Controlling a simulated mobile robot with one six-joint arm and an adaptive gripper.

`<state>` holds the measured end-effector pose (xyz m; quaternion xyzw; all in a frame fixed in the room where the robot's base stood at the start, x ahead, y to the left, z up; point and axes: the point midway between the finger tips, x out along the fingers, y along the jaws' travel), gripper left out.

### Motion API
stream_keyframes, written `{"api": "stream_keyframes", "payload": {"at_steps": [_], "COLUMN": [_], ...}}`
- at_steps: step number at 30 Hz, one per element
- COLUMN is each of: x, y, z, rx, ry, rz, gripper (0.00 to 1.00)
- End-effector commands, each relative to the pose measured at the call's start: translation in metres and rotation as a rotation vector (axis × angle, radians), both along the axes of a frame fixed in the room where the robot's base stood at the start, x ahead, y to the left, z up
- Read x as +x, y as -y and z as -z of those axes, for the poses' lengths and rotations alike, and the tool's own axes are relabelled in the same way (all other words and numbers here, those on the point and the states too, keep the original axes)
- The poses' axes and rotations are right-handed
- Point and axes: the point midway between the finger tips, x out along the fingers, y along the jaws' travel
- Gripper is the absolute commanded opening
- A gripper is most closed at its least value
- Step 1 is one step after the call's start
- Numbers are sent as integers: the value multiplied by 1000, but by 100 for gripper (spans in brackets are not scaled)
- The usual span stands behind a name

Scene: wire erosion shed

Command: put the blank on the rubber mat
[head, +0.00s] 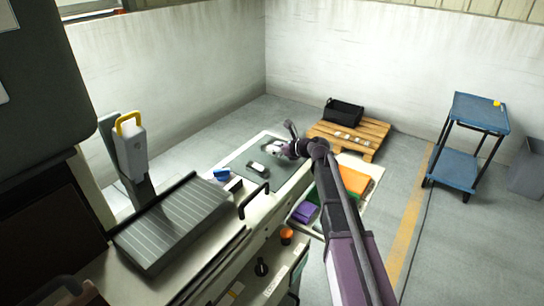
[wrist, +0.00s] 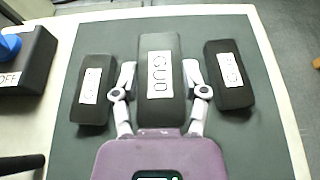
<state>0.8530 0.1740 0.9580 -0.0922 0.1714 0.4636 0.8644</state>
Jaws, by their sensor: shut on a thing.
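My gripper (wrist: 160,85) is shut on a dark rectangular blank (wrist: 158,46) with a white label, held between its two pale fingers. The blank lies lengthwise in the middle of the wrist view, over the dark green rubber mat (wrist: 200,22); I cannot tell whether it touches the mat. Similar dark labelled blocks lie on the mat to its left (wrist: 97,62) and right (wrist: 232,95), apart from the fingers. In the head view my gripper (head: 284,147) is over the far right part of the mat (head: 240,162), and my wrist partly hides the held blank.
A dark box marked OFF (wrist: 40,62) with a blue thing (wrist: 9,46) on it stands left of the mat. A black handle (head: 254,200) rises at the near edge. Beyond the bench are a pallet (head: 372,130) with a black crate (head: 343,112), and a blue cart (head: 480,110).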

Motion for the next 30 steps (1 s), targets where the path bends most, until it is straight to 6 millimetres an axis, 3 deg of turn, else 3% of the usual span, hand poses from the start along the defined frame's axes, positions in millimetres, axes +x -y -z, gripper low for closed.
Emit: {"api": "stream_keyframes", "payload": {"at_steps": [17, 30], "x": [11, 10], "y": [-10, -10], "z": [1, 35], "rx": [2, 1], "ry": [-1, 0], "rz": [-1, 0], "gripper": [0, 0]}}
